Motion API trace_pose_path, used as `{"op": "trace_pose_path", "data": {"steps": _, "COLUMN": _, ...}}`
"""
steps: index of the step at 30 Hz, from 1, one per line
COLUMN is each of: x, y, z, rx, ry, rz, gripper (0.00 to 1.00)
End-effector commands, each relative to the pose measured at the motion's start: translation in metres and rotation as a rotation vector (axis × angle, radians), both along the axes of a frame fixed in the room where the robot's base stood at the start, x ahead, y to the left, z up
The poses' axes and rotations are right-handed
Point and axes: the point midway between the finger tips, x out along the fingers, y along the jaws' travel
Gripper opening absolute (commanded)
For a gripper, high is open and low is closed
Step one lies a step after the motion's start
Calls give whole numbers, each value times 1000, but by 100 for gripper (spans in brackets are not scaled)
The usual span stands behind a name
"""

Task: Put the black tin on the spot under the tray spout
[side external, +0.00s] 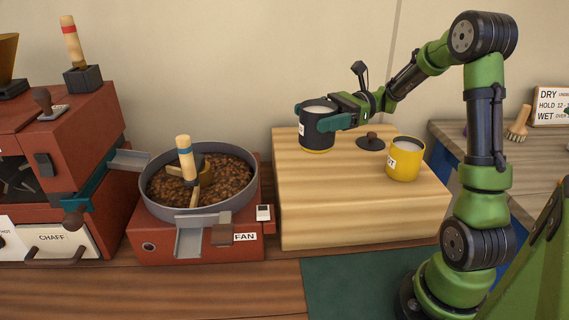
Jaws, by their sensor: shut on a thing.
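The black tin (317,137) is upright at the back left of the wooden block, with a pale inside and a small white label. My gripper (335,120) is shut around its upper part. I cannot tell whether the tin's base touches the block. The round cooling tray (153,208) is full of brown beans. Its spout (189,240) points toward the front, above the wooden bench. The spot under the spout shows no distinct marking from here.
A yellow tin (405,167) and a dark lid (371,142) sit on the wooden block (355,221). A paddle with a blue-banded handle (185,148) stands in the beans. A red roaster (85,130) is at left. The bench in front of the tray (200,292) is clear.

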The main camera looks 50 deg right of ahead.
Motion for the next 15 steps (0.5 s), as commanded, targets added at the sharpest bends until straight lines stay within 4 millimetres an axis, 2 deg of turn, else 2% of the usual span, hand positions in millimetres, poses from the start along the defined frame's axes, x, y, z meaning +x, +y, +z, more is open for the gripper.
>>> {"op": "trace_pose_path", "data": {"steps": 2, "x": 3, "y": 14, "z": -2, "rx": 2, "ry": 0, "rz": 40, "gripper": 43}}
{"op": "trace_pose_path", "data": {"steps": 5, "x": 7, "y": 47, "z": -9, "rx": 4, "ry": 1, "rz": 136, "gripper": 43}}
{"op": "trace_pose_path", "data": {"steps": 9, "x": 15, "y": 115, "z": -17, "rx": 2, "ry": 0, "rz": 295, "gripper": 43}}
{"op": "trace_pose_path", "data": {"steps": 15, "x": 19, "y": 209, "z": -20, "rx": 1, "ry": -1, "rz": 434, "gripper": 43}}
